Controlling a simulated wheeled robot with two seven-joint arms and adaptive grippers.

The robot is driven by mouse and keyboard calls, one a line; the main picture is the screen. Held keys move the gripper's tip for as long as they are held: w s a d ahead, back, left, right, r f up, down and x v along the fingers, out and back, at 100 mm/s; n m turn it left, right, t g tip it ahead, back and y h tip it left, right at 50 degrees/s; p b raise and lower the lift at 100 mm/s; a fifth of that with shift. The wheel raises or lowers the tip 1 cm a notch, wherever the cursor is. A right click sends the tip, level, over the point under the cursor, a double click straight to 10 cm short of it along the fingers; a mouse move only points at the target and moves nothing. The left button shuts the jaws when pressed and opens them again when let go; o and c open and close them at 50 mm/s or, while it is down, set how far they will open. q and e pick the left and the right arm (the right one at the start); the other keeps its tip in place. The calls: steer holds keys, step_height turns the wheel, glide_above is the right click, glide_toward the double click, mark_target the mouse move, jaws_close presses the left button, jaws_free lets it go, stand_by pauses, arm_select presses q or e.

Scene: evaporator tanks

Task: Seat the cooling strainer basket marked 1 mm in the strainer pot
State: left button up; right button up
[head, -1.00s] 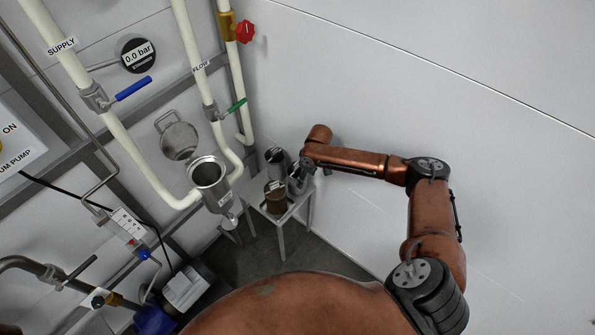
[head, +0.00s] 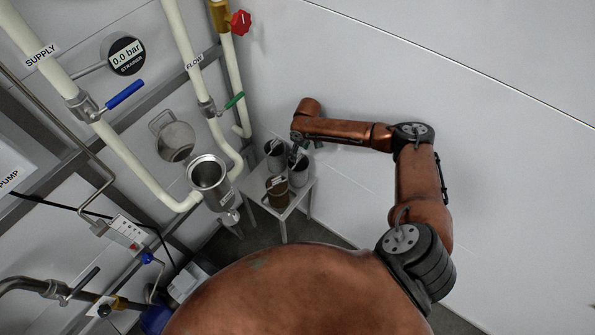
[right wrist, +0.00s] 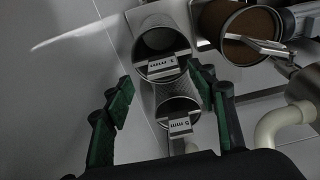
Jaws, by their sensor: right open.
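The strainer basket marked 1 mm is a grey metal cup in the right wrist view (right wrist: 161,45), its label upside down in the picture. In the head view it appears to be the right-hand cup (head: 299,173) on the small stool. My right gripper (right wrist: 160,92) is open and empty, its green-padded fingers apart just short of this basket's rim; it also shows above the stool's back in the head view (head: 297,141). The strainer pot (head: 209,172) is an open steel vessel left of the stool, with no basket visible inside. My left gripper is out of view.
A basket marked 5 mm (right wrist: 179,112) and a brown basket (right wrist: 250,32) stand close beside it on the stool (head: 290,208). A round steel lid (head: 176,141) is behind the pot. Pipes with blue (head: 125,94) and green handles run near the pot.

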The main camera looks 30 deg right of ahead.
mark_target(298, 168)
steer(key=f, duration=0.4)
steer(key=shift+w+a, duration=0.15)
steer(key=shift+a, duration=0.15)
steer(key=shift+r, duration=0.1)
steer(key=shift+c, duration=0.3)
jaws_close()
